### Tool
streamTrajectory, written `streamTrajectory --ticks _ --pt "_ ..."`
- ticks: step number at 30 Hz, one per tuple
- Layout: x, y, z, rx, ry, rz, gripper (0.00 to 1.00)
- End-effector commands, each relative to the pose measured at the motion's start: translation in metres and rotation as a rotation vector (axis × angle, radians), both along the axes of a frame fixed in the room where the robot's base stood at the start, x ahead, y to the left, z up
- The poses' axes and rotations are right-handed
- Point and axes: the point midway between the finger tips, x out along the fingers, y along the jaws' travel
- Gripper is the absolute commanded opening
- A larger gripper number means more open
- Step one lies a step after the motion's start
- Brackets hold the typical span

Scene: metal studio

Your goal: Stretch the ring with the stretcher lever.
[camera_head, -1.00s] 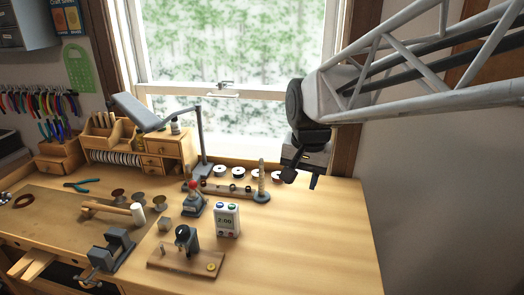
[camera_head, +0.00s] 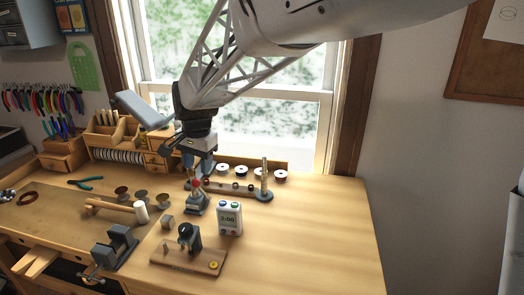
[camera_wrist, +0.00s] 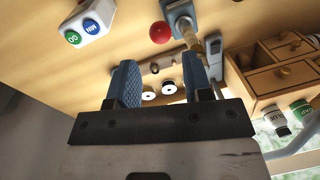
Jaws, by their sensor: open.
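The stretcher (camera_head: 197,206) is a small grey device standing on the bench, with a red ball knob (camera_head: 196,183) that looks like the end of its lever. In the wrist view the red knob (camera_wrist: 161,32) shows beyond the fingertips, beside the stretcher's grey body (camera_wrist: 181,12). My gripper (camera_head: 196,175) is just above and behind the knob in the head view. Its two blue fingers are apart with nothing between them, seen in the wrist view (camera_wrist: 160,75). A ring on the stretcher cannot be made out.
A white timer (camera_head: 229,217) stands right of the stretcher. Behind are a wooden rack (camera_head: 228,188) and an upright post (camera_head: 264,176). A grey tool on a wooden board (camera_head: 206,262) and a vise (camera_head: 115,246) are in front. The right bench is clear.

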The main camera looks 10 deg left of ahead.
Motion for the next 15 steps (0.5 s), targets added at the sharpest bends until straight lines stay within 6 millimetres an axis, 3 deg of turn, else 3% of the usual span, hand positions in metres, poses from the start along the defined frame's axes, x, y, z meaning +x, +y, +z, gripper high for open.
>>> streamTrajectory --ticks 15 --pt "0.0000 0.0025 -0.0039 -0.001 0.001 0.000 0.46"
